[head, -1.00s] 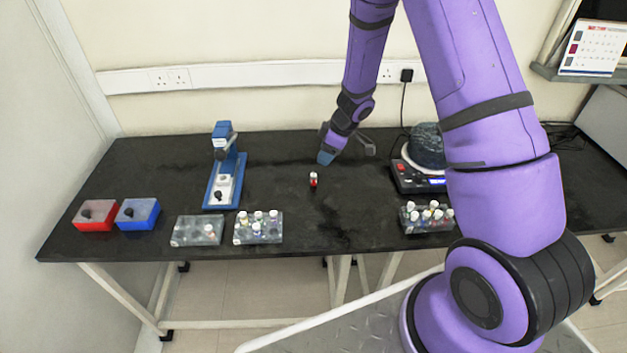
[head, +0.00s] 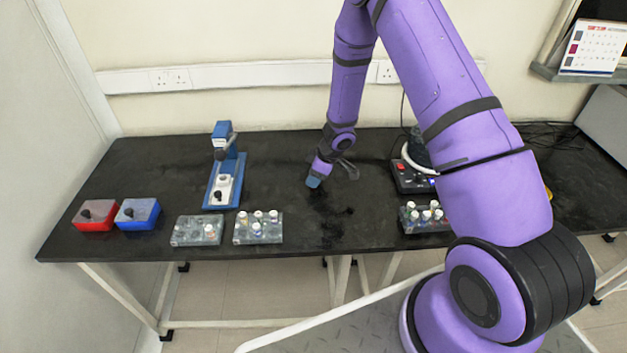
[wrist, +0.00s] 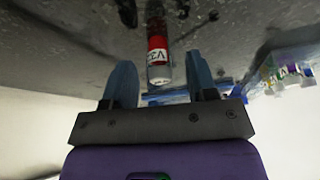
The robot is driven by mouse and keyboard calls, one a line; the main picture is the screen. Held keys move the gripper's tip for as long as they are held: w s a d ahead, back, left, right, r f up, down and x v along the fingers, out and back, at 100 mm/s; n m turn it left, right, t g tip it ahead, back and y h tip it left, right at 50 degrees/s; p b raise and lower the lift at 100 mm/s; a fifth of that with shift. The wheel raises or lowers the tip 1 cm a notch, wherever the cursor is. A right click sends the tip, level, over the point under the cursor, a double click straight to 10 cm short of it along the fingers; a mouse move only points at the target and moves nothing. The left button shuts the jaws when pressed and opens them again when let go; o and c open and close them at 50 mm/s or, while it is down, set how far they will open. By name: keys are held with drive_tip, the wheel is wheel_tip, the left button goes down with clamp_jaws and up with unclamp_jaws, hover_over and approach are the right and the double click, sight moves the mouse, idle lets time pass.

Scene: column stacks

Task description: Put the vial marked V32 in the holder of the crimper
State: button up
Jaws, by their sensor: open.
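In the head view my gripper (head: 331,175) is low over the bench and hides the vial. The blue crimper (head: 238,172) stands upright to the left, with a white holder part (head: 222,184) at its base.
Two racks, a left one (head: 181,238) and a middle one (head: 243,238), stand at the front edge; a third rack (head: 408,226) with several vials is to the right. A red box (head: 95,221) and a blue box (head: 137,220) are far left. A dark device (head: 410,184) stands right of my gripper.

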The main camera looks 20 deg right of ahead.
clamp_jaws()
drive_tip(key=shift+r, duration=0.2)
